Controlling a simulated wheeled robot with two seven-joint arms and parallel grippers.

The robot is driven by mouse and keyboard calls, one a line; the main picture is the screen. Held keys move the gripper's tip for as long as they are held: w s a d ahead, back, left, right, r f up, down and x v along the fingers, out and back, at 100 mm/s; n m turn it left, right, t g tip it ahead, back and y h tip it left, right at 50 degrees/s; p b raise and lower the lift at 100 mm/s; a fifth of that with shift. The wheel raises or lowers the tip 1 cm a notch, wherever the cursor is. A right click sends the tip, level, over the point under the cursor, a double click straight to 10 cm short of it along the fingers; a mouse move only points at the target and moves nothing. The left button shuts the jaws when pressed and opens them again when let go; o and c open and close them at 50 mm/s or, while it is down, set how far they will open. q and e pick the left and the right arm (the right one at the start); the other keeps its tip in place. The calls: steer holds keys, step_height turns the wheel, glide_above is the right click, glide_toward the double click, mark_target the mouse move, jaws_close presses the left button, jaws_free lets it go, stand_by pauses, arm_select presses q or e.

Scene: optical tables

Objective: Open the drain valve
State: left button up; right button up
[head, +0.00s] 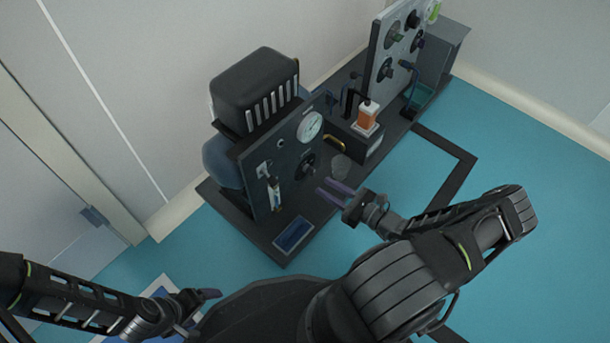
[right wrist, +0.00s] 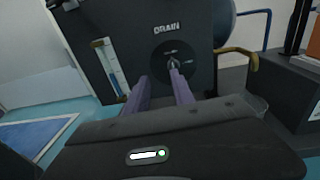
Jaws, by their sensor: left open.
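The drain valve is a dark round knob (head: 306,166) on the front of a dark panel; in the right wrist view its dial (right wrist: 174,55) sits under the word DRAIN, with a small pointer-like handle. My right gripper (head: 325,191) is in front of the panel, slightly below the knob. In the right wrist view the purple fingers of my right gripper (right wrist: 161,88) are apart, with nothing held; the right finger overlaps the bottom of the dial, and contact cannot be told. My left gripper (head: 202,298) is open at the lower left, away from the panel.
A gauge (head: 310,127) and a sight tube (head: 274,194) are on the same panel. A blue plate (head: 293,235) lies on the base.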

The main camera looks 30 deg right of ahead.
mark_target(311, 171)
steer(key=shift+s+d+m+t+h, duration=0.15)
steer(key=shift+d+m+t+h, duration=0.35)
steer(key=shift+d, duration=0.65)
steer(key=b+x, duration=0.2)
steer(key=x, duration=0.6)
steer(key=shift+f, duration=0.2)
steer(key=shift+s, duration=0.1)
jaws_close()
